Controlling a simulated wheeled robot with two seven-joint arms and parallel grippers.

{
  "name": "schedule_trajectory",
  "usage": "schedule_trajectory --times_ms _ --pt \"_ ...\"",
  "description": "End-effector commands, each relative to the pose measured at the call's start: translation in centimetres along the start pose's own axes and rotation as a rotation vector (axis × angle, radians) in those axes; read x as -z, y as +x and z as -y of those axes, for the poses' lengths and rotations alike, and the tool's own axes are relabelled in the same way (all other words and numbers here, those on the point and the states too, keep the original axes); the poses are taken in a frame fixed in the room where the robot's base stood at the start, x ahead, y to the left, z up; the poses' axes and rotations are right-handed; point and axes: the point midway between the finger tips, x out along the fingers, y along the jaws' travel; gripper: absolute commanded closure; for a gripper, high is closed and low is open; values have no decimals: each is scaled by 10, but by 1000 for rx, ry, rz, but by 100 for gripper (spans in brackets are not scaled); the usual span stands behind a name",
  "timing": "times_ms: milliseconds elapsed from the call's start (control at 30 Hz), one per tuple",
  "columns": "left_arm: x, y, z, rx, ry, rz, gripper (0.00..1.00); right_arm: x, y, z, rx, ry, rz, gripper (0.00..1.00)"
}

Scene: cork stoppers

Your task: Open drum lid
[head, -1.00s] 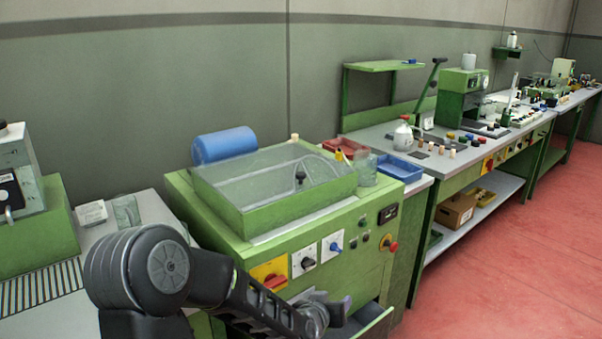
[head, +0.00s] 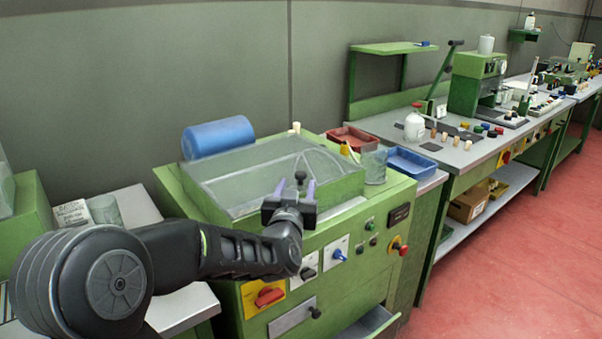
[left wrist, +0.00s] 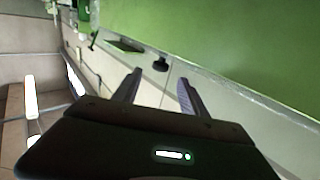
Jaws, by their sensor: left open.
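The drum lid (head: 255,178) is a clear, flat cover, shut on top of the green machine (head: 375,205). A small black knob (head: 300,176) stands near the lid's front edge. My left gripper (head: 295,188) is open in front of the knob, its two purplish fingers pointing up and inward in the head view. In the left wrist view the open fingers (left wrist: 157,88) have nothing between them, and a dark knob (left wrist: 160,64) shows just beyond their tips, apart from them. The drum under the lid is only faintly visible. My right gripper is not in view.
A blue cylinder (head: 218,137) lies behind the lid. A glass beaker (head: 374,164) stands at the machine's right end, with a blue tray (head: 411,162) beyond. Switches, including a red-handled one (head: 268,296), line the front panel. An open drawer (head: 372,324) juts out below.

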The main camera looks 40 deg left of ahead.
Motion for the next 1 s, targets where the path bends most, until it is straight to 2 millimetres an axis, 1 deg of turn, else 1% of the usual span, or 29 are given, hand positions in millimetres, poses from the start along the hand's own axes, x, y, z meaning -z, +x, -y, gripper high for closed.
schedule_trajectory --times_ms 167,400,500,633,867,1000 --pt "0 21 0 0 -2 2 50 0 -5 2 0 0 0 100" --pt "1 58 0 0 -3 2 50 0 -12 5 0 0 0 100" --pt "1 68 0 0 -3 0 50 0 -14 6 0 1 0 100" --pt "0 73 0 -1 -1 0 50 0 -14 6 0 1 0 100" --pt "0 73 0 0 -1 0 51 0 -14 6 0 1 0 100" --pt "0 73 0 0 -1 0 62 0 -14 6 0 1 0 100"
